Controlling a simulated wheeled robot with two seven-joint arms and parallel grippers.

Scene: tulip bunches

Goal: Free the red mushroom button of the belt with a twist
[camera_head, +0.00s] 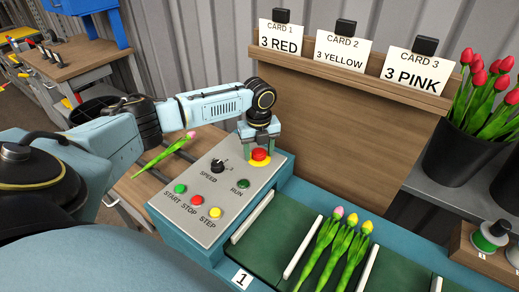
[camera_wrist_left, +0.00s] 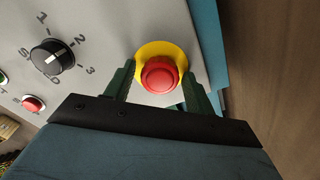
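The red mushroom button (camera_head: 260,155) sits on a yellow disc (camera_head: 262,161) at the far end of the grey control panel (camera_head: 187,219). In the left wrist view the button (camera_wrist_left: 160,75) is in front of my left gripper, on its yellow ring (camera_wrist_left: 146,51). My left gripper (camera_head: 260,146) is open, its dark green fingers (camera_wrist_left: 157,85) on either side of the button. A gap shows beside the button at the left finger; whether the right finger touches it, I cannot tell. My right gripper is not in view.
The panel also has a SPEED knob (camera_head: 217,166), a RUN button (camera_head: 243,183) and START (camera_head: 180,188), STOP (camera_head: 197,200) and STEP (camera_head: 215,212) buttons. Tulips (camera_head: 345,243) lie on the green belt (camera_head: 270,245). A wooden board (camera_head: 340,130) with cards stands behind.

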